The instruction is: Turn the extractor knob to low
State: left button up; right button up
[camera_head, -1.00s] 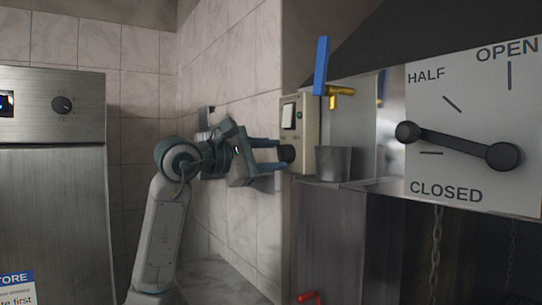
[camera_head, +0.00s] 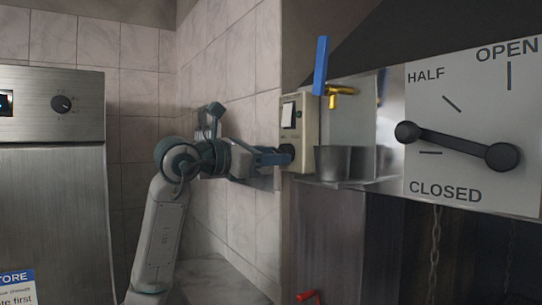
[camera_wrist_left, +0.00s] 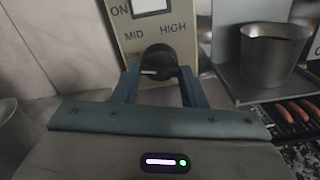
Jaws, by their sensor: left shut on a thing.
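The extractor control panel (camera_head: 302,112) is a cream box on the wall, with a white switch (camera_head: 288,115) at its top. Its black knob (camera_head: 286,154) sits low on the panel. In the left wrist view the knob (camera_wrist_left: 158,62) has a pale pointer line, and the panel (camera_wrist_left: 182,20) reads ON, MID, HIGH and a partly hidden label at lower left. The pointer lies roughly level, toward the left. My left gripper (camera_head: 276,157) is shut on the knob, its blue fingers on either side of it. My right gripper is not in view.
A metal cup (camera_head: 333,163) stands on a shelf right of the panel, below a brass tap (camera_head: 340,92) with a blue lever (camera_head: 321,66). A damper plate (camera_head: 470,120) with a black lever is at right. A steel cabinet (camera_head: 52,210) stands at left.

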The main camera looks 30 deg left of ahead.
pick_arm(q)
jog(key=shift+n, duration=1.6)
jog(key=o, duration=1)
jog(key=b+v, duration=0.5)
jog(key=v, duration=0.6)
